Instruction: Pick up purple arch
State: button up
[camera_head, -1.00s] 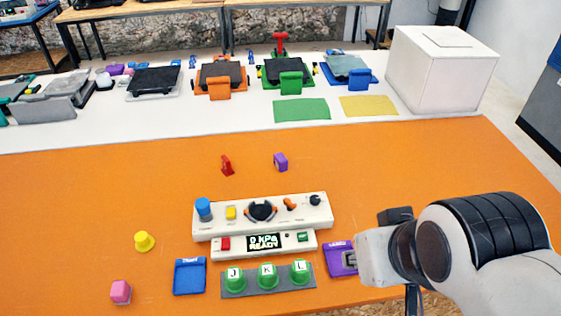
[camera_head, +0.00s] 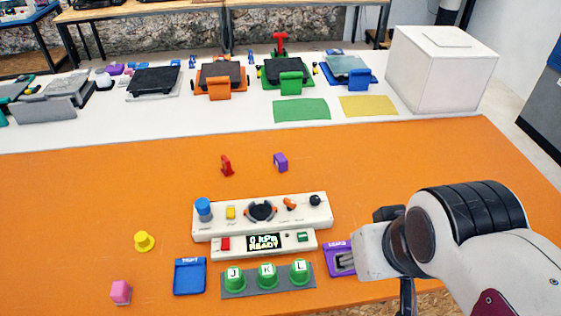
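The purple arch (camera_head: 281,162) is a small purple block standing on the orange table, behind the white control panel and right of a small red piece (camera_head: 227,165). My gripper (camera_head: 346,260) is at the lower right, over or beside a purple tray (camera_head: 335,247) at the right end of the green button strip. It is well in front of and to the right of the arch, not touching it. The arm's wrist hides most of the gripper, so I cannot see whether its fingers are apart or together.
A white control panel (camera_head: 320,211) with knobs and a display lies between my gripper and the arch. Green buttons (camera_head: 267,275), a blue tray (camera_head: 190,277), a yellow piece (camera_head: 144,241) and a pink block (camera_head: 121,291) are in front and left. The orange table around the arch is clear.

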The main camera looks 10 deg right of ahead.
jog(key=w+a+f+m+g+y, duration=0.4)
jog(key=w+a+f+m+y, duration=0.15)
jog(key=w+a+f, duration=0.45)
jog(key=w+a+f+m+t+y, duration=0.1)
jog(key=w+a+m, duration=0.1)
jog(key=w+m, duration=0.2)
jog(key=w+a+f+m+t+y, duration=0.1)
jog(key=w+m, duration=0.3)
jog(key=w, duration=0.6)
jog(key=w+a+f+m+t+y, duration=0.2)
jog(key=w+a+f+m, duration=0.1)
jog(key=w, duration=0.5)
jog(key=shift+a+f+m+t, duration=0.15)
jog(key=shift+m+t, duration=0.25)
jog(key=shift+m, duration=0.45)
jog(key=w+d+m+t+h, duration=0.2)
jog(key=w+d+m+t, duration=0.1)
jog(key=w+d+m, duration=0.3)
jog(key=w+d+f+m+t+h, duration=0.1)
jog(key=w+d+m+t+h, duration=0.2)
jog(key=w+m, duration=0.5)
jog(key=w+d+t, duration=0.1)
jog(key=w+d, duration=0.1)
jog(key=w, duration=0.1)
jog(key=shift+d+f, duration=0.3)
jog(key=shift+d, duration=0.05)
jog(key=shift+f, duration=0.15)
